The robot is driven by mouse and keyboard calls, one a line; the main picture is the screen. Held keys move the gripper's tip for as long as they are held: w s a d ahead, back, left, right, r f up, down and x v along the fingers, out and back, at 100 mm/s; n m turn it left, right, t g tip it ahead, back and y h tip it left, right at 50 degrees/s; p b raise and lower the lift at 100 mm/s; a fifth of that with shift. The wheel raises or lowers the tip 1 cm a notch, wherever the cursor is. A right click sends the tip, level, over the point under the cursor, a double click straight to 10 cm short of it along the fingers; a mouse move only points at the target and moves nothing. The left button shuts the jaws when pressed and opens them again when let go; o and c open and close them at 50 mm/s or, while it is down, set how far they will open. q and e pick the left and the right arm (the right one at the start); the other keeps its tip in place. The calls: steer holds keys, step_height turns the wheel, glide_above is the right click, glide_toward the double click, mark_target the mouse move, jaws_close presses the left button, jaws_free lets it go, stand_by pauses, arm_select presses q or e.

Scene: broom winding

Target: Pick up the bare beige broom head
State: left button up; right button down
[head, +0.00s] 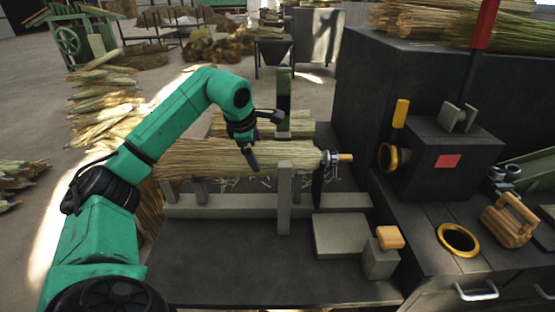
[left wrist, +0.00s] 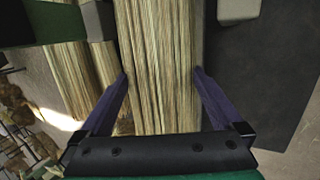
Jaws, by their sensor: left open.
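The bare beige broom head (head: 205,158), a long bundle of straw, lies level on a grey rack (head: 284,205) in the head view. Its narrow right end reaches a metal fitting with a wooden peg (head: 345,157). My left gripper (head: 252,158) is at the right part of the bundle, pointing down. In the left wrist view the broom head (left wrist: 158,40) runs between the two open purple fingers of my left gripper (left wrist: 160,76), one on each side. The fingers look spread wider than the straw there. My right gripper is not in view.
A dark machine block (head: 445,165) with a gold ring and red label stands at right. A gold ring (head: 458,239) and a wooden-handled piece (head: 509,220) lie on its bench. More straw bundles (head: 290,124) lie behind the rack. The dark table front (head: 240,275) is clear.

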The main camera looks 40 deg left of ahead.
arm_select(q)
steer(key=shift+r, duration=0.15)
steer(key=c, duration=1.4)
